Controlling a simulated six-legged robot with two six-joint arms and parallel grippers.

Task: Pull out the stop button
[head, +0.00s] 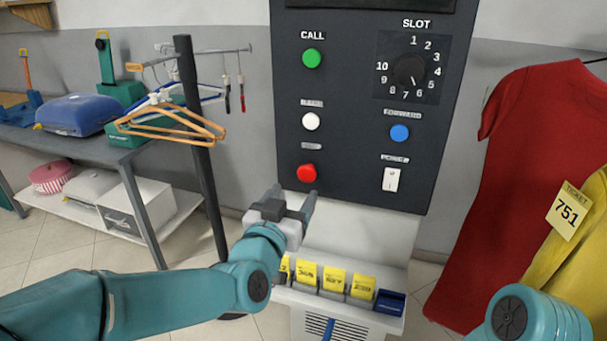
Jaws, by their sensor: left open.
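The red button (306,173) sits at the lower left of the dark control panel (353,115). The label above it is too small to read, and I cannot tell whether the button is pushed in or out. My left gripper (293,197) is open and empty, just below and left of the red button, apart from it in the picture. Its fingers point up toward the panel. My right arm shows at the lower right edge, but its gripper is out of the picture.
The panel also has a green button (312,58), a white button (311,122), a blue button (399,133), a slot dial (409,70) and a white switch (391,179). Yellow tickets (334,281) stand below. A red garment (518,150) hangs right; a hanger rack (201,140) stands left.

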